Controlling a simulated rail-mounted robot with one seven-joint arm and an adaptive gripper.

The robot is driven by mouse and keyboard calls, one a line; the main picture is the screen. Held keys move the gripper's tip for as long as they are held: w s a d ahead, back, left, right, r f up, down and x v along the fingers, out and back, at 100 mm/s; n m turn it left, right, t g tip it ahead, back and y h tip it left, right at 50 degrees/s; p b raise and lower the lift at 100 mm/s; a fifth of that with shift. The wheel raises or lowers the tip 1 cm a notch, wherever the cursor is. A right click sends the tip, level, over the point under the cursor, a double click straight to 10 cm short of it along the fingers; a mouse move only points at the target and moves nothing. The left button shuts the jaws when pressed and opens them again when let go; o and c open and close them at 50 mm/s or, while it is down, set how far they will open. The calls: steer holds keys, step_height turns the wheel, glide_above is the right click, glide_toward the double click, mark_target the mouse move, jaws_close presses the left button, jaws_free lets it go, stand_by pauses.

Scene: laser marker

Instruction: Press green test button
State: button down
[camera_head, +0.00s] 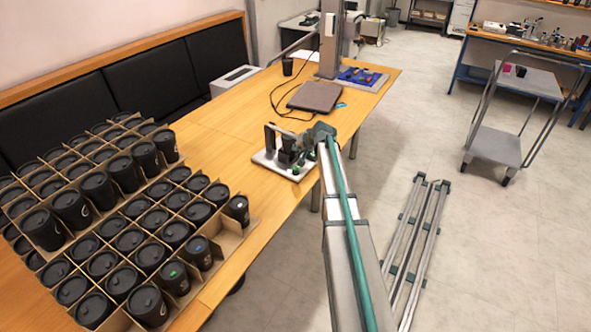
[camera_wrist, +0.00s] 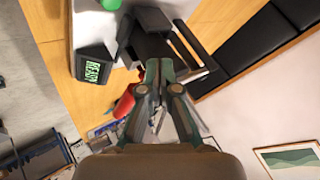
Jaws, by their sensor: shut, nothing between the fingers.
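A white base plate (camera_head: 267,163) with black upright parts (camera_head: 285,151) stands on the wooden table. A small green spot (camera_head: 295,171), which looks like the green button, sits near the front of the plate. In the wrist view a green round piece (camera_wrist: 111,4) shows at the top edge, partly cut off, beside a black display (camera_wrist: 94,66) reading READY in green. My gripper (camera_wrist: 159,63) is shut and empty, its tips close to the black parts of the device. In the head view it is over the device's right side, largely hidden by my arm. I cannot tell whether it touches anything.
Trays of black lidded cups (camera_head: 95,190) fill the table's left part. A closed laptop (camera_head: 316,96) with a cable lies behind the device. A red object (camera_wrist: 124,103) shows behind the fingers in the wrist view. A cart (camera_head: 497,146) stands at the right.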

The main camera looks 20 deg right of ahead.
mark_target(297, 169)
step_height(297, 169, down, 6)
steer(key=shift+f+b, duration=0.25)
steer(key=shift+b, duration=1)
steer(key=shift+f, duration=0.45)
steer(key=shift+f+b, duration=0.1)
steer(key=shift+b, duration=0.25)
steer(key=shift+f+b, duration=0.35)
steer(key=shift+b, duration=0.05)
steer(key=shift+f+b, duration=0.45)
steer(key=shift+f, duration=0.05)
stand_by(0.6)
stand_by(0.3)
steer(key=shift+r+p, duration=0.3)
steer(key=shift+r, duration=0.65)
steer(key=shift+r, duration=0.15)
